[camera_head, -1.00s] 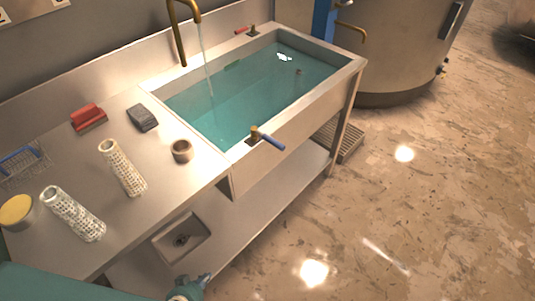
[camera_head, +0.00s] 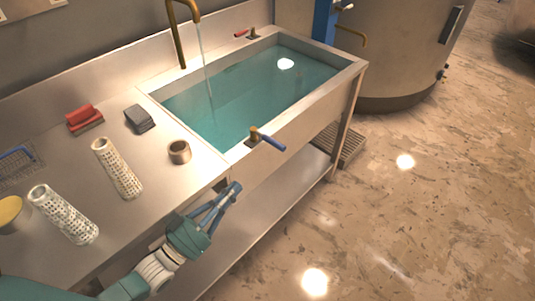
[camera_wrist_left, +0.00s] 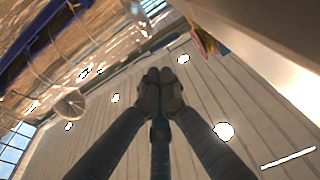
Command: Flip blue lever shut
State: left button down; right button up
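The blue lever (camera_head: 271,142) sits on a brass valve (camera_head: 254,135) at the front rim of the sink and points out to the right, past the rim. My left gripper (camera_head: 236,187) is below and left of the lever, in front of the counter's edge, apart from it. My right gripper is not in view.
Water runs from a brass faucet (camera_head: 178,40) into the filled sink (camera_head: 320,105). A red lever (camera_head: 241,33) is at the back rim. Two perforated cylinders (camera_head: 117,168) and a small cup (camera_head: 180,152) stand on the counter.

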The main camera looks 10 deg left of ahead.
pick_arm(q)
jog(key=p, duration=0.3)
send_near(267, 141)
jog(key=w+d, duration=0.3)
jog(key=d, duration=0.2)
jog(key=shift+w+d+r, duration=0.45)
jog(key=shift+w+d, duration=0.1)
jog(key=shift+w, duration=0.15)
jog(key=shift+y, duration=0.3)
